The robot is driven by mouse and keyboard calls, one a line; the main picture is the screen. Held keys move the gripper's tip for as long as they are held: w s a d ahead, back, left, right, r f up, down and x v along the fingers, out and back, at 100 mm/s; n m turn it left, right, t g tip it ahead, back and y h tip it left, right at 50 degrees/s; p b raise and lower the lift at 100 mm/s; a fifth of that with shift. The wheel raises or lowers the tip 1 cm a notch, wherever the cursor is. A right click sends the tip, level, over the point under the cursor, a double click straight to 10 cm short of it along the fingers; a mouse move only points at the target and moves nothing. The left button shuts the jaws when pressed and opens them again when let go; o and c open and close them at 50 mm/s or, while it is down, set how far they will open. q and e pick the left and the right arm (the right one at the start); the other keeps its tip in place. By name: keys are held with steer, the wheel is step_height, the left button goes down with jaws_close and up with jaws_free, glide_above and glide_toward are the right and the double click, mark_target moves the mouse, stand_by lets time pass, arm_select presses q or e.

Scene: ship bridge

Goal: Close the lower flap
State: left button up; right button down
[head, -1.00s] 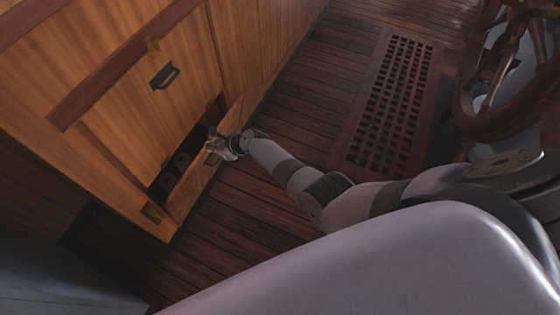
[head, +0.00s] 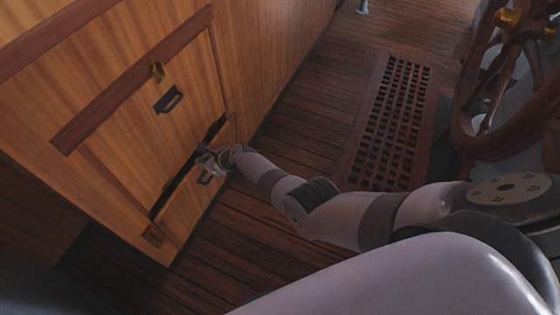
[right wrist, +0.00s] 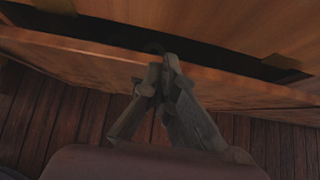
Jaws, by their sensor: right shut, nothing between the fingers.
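The lower flap (head: 186,212) of the wooden cabinet stands slightly ajar, with a narrow dark gap along its top edge. It also shows in the right wrist view (right wrist: 80,62), where the dark gap runs above its edge. My right gripper (head: 207,160) is shut and empty. Its fingertips are at the flap's upper edge, close to the flap's dark handle (head: 205,178). In the right wrist view the fingers (right wrist: 160,72) meet at the flap's edge and appear to touch it. My left gripper is not in view.
A floor grating (head: 392,120) and a wooden ship's wheel (head: 480,110) are to the right. Bare plank floor (head: 265,225) lies in front of the cabinet.

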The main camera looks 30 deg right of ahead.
steer(key=shift+d+r, duration=0.1)
steer(key=v, duration=1.1)
steer(key=shift+s+r, duration=0.2)
steer(key=shift+s, duration=0.1)
